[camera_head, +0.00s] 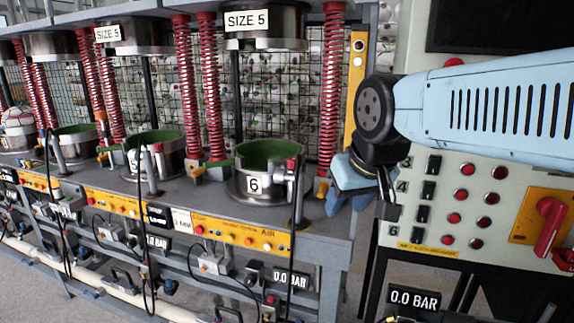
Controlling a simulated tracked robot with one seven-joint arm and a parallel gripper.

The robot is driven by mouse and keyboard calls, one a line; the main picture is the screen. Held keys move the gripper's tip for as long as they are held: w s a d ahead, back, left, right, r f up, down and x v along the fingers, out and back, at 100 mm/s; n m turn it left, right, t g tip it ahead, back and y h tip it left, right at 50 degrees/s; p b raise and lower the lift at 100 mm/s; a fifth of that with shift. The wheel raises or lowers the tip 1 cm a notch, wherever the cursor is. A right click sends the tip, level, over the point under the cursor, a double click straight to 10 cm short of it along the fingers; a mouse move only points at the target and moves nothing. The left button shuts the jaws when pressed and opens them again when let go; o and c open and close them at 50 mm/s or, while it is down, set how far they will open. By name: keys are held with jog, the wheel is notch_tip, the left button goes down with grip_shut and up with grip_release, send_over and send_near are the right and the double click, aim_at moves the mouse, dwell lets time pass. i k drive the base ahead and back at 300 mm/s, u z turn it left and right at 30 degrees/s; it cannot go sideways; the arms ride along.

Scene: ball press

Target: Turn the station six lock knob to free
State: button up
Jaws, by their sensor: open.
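The panel (450,178) on the right has a column of black switches beside the numbers 3, 4 and 6. The black switch (418,235) beside the 6 is small, and I cannot read its setting or confirm that it is the lock knob. The station marked 6 is a round steel mould (254,196) with a green inside, on the bench at left. My gripper (387,192) hangs below my blue arm at the panel's left edge, left of the switches. It is open and seems empty. Its fingertips are small and dark, and my wrist hides part of the panel.
A large red rotary handle (548,225) sits on a yellow plate at the panel's right. Red indicator lights or buttons (461,195) stand right of the switches. The bench edge, red springs (333,90) and a yellow post (355,85) stand left of my gripper.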

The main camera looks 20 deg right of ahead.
aim_at(291, 161)
jog(key=u, duration=0.25)
jog(key=k, duration=1.15)
jog(key=z, duration=0.2)
jog(key=i, duration=1.5)
